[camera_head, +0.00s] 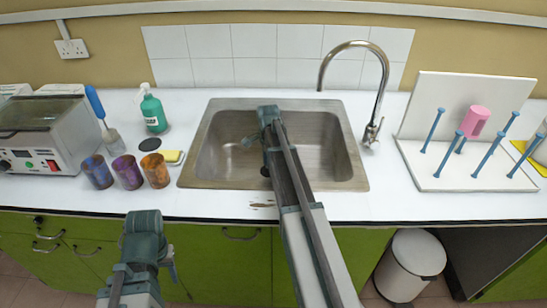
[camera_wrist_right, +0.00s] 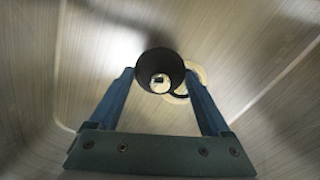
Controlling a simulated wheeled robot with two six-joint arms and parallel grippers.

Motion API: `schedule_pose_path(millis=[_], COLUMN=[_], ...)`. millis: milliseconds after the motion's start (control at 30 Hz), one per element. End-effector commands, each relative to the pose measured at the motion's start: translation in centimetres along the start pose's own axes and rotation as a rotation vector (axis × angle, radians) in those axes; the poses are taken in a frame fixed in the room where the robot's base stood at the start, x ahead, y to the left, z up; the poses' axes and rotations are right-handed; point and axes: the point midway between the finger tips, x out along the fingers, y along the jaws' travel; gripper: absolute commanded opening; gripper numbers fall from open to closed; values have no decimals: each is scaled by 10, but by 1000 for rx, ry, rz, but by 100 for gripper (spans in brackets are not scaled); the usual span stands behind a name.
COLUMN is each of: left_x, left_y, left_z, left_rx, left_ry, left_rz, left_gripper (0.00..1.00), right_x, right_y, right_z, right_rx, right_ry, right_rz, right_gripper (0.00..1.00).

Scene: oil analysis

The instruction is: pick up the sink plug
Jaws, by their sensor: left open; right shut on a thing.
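The sink plug (camera_wrist_right: 160,70) is black and round with a small pale metal piece at its centre. It sits between the two blue fingers of my right gripper (camera_wrist_right: 162,78) in the right wrist view, which is shut on it. The pale drain ring (camera_wrist_right: 196,76) shows partly behind the plug. In the head view my right gripper (camera_head: 262,150) is down inside the steel sink (camera_head: 325,150), and its own arm hides much of it. My left gripper (camera_head: 145,235) is in front of the counter at the lower left, open and apart from everything; its fingers show poorly.
A curved tap (camera_head: 378,95) stands behind the sink at the right. Left of the sink are several coloured cups (camera_head: 128,172), a yellow sponge (camera_head: 172,156), a black disc (camera_head: 150,144) and a green bottle (camera_head: 153,112). A drying rack (camera_head: 465,180) with pegs stands at right.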

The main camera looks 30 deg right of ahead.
Motion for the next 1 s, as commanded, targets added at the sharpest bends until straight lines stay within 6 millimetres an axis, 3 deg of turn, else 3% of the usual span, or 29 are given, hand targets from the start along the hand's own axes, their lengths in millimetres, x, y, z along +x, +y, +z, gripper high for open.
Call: schedule_pose_path(millis=[33,100,400,767,867,1000], left_x=[-2,-4,-8,-10,-20,-49], left_y=[0,0,-1,-1,-2,-5], left_z=[0,0,0,1,1,3], left_rx=[0,0,0,0,0,-1], left_ry=[0,0,0,0,0,0], left_rz=[0,0,0,0,0,0], left_gripper=[50,50,50,50,50,50], right_x=[-2,-4,-8,-10,-20,-49], right_y=[16,29,67,76,76,76], right_z=[11,22,57,67,67,67], right_rx=[-4,-2,-2,0,0,0], right_ry=[0,0,0,0,0,0], right_rz=[0,0,0,0,0,0], right_gripper=[27,27,27,27,27,27])
